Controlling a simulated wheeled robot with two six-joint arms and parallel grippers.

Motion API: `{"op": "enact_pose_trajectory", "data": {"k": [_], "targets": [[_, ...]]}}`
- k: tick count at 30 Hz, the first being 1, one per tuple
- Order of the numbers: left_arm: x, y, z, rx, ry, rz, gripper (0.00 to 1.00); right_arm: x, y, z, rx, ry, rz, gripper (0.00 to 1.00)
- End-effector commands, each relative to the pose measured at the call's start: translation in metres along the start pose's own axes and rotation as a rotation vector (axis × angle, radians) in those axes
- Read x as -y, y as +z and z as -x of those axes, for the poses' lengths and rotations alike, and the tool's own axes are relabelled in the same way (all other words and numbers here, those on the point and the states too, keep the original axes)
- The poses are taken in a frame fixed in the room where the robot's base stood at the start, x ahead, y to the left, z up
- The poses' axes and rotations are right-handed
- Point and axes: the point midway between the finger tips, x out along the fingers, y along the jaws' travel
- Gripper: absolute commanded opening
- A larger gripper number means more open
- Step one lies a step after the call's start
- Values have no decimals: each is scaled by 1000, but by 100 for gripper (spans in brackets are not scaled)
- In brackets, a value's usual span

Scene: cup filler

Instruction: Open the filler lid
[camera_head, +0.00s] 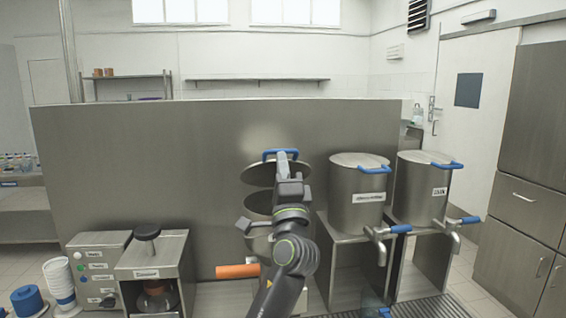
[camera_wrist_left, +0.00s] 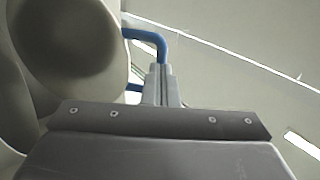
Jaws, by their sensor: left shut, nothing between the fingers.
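The filler (camera_head: 262,243) stands behind my left arm, which hides much of it. Its round metal lid (camera_head: 259,174) is raised and tilted above the dark opening, with a gap between them. The lid's blue handle (camera_head: 268,153) shows at its top edge. My left gripper (camera_head: 283,158) is at the handle, its fingers shut with nothing between them. In the left wrist view the lid (camera_wrist_left: 75,40) fills the upper left, and the blue handle (camera_wrist_left: 150,34) runs just behind the fingertips (camera_wrist_left: 161,72). Contact with the handle is unclear. My right gripper is out of view.
Two lidded metal pots (camera_head: 357,203) (camera_head: 418,196) with blue-handled taps stand to the right. An orange handle (camera_head: 238,271) sticks out left of my arm. A control box (camera_head: 98,262), a coffee machine (camera_head: 156,262) and stacked cups (camera_head: 58,277) stand at left. A metal panel (camera_head: 150,160) rises behind.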

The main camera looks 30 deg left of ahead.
Motion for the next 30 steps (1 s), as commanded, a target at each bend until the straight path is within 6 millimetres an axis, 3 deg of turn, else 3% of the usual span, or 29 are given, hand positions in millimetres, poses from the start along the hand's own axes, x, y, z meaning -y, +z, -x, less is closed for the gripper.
{"op": "enact_pose_trajectory", "data": {"k": [1, 3, 10, 21, 30], "targets": [[9, 0, -10, 0, 18, 1, 0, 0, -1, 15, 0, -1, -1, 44], [11, 0, -17, 0, 50, 1, 0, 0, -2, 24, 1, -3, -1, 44], [13, 0, -43, 1, 57, -2, 0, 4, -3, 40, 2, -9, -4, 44], [12, 1, -101, 2, 55, -3, 0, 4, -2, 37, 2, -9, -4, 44], [5, 1, -131, 2, 58, -1, 0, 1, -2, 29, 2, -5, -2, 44]]}}
